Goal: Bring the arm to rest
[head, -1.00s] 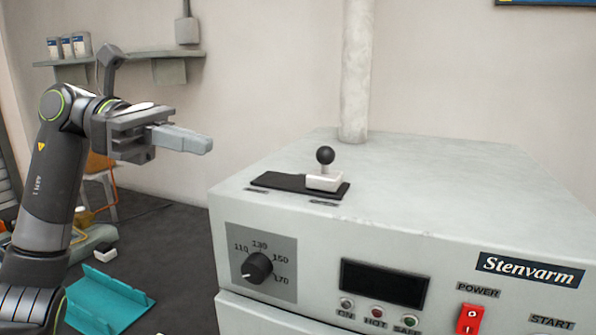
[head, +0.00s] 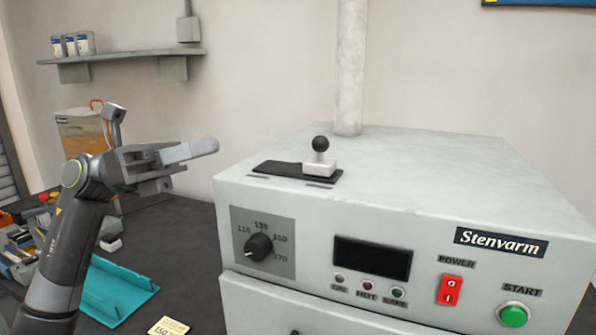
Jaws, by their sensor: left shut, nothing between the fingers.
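My left gripper (head: 214,147) is shut and empty. It hangs in the air to the left of the grey Stenvarm oven (head: 420,185), in front of the wall and apart from the oven. My left arm (head: 77,235) comes up from the lower left and bends at the wrist. My right gripper is not in the head view.
The oven's front has a black dial (head: 259,247), a red power switch (head: 449,290) and a green start button (head: 514,314). A black-knobbed lever (head: 320,158) stands on top. A teal tray (head: 118,290) and a yellow note (head: 169,327) lie below my left arm.

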